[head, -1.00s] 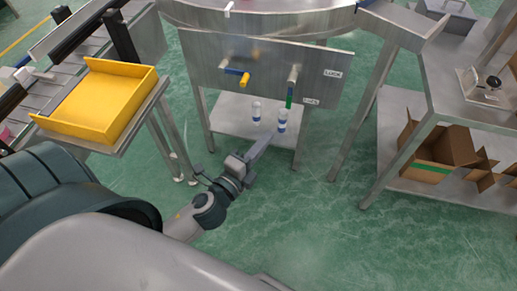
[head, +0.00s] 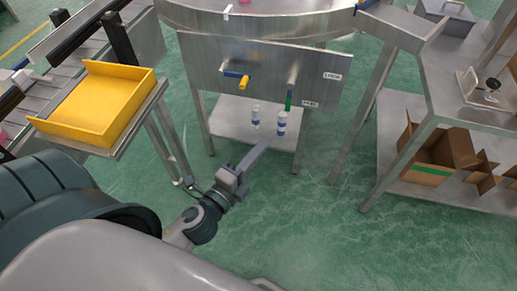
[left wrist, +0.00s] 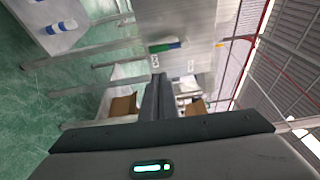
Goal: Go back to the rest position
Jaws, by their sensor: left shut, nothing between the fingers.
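My left gripper (head: 258,152) reaches in from the left in the head view, over the green floor and in front of the steel stand. Its fingers are together and empty; they also show closed in the left wrist view (left wrist: 158,88). My gripper is apart from both. My right gripper is in neither view.
The stand's panel has a yellow-handled valve (head: 244,81) and a green-handled valve (head: 288,98). A yellow tray (head: 95,108) sits at the left. A steel table (head: 470,110) with a cardboard box (head: 440,155) below is at the right. Open floor (head: 320,225) lies between.

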